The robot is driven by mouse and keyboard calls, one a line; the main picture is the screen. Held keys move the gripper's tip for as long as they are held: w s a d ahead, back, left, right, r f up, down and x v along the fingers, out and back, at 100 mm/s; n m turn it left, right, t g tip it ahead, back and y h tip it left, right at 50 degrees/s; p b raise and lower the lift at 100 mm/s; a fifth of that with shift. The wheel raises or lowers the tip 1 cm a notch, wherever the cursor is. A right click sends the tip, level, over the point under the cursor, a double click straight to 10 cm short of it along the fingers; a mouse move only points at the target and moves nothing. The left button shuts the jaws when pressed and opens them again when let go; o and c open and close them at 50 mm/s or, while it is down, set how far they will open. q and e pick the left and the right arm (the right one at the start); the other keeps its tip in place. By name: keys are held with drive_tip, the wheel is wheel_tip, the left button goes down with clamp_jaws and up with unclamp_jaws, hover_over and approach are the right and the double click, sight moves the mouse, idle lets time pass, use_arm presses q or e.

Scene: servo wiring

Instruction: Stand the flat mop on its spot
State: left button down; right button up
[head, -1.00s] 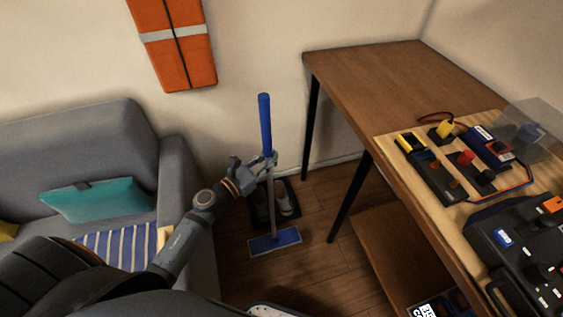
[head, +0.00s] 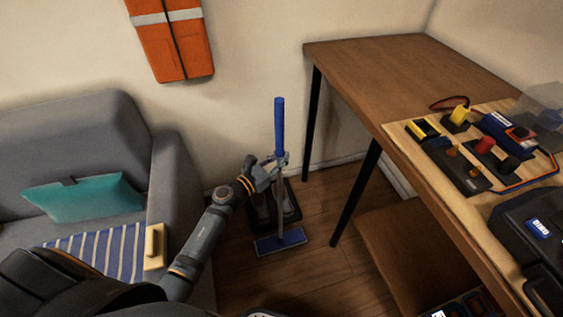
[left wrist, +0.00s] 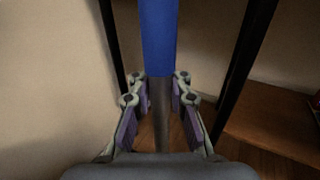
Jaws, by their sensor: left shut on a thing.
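The flat mop (head: 279,128) has a blue grip on top, a grey pole and a flat blue head (head: 279,242) low over or on the wooden floor; I cannot tell whether it touches. It stands nearly upright. My left gripper (head: 277,165) is shut on the pole just below the blue grip. In the left wrist view the fingers (left wrist: 159,95) sit on both sides of the pole (left wrist: 160,120), under the blue grip (left wrist: 159,38). A dark tray (head: 292,212) with shoes lies behind the pole, partly hidden by it. My right gripper is not in view.
A grey sofa (head: 88,130) stands on the left. A wooden table (head: 380,75) with dark legs stands on the right, with a wiring board (head: 450,185) in front. A low wooden shelf (head: 395,245) is beneath. Open floor lies between sofa and table.

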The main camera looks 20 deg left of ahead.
use_arm(q)
drive_tip(key=shift+r, duration=0.15)
drive_tip(key=c, duration=1.8)
unclamp_jaws()
drive_tip(key=shift+f, duration=0.25)
drive_tip(key=o, duration=0.5)
drive_tip(key=shift+r, duration=0.15)
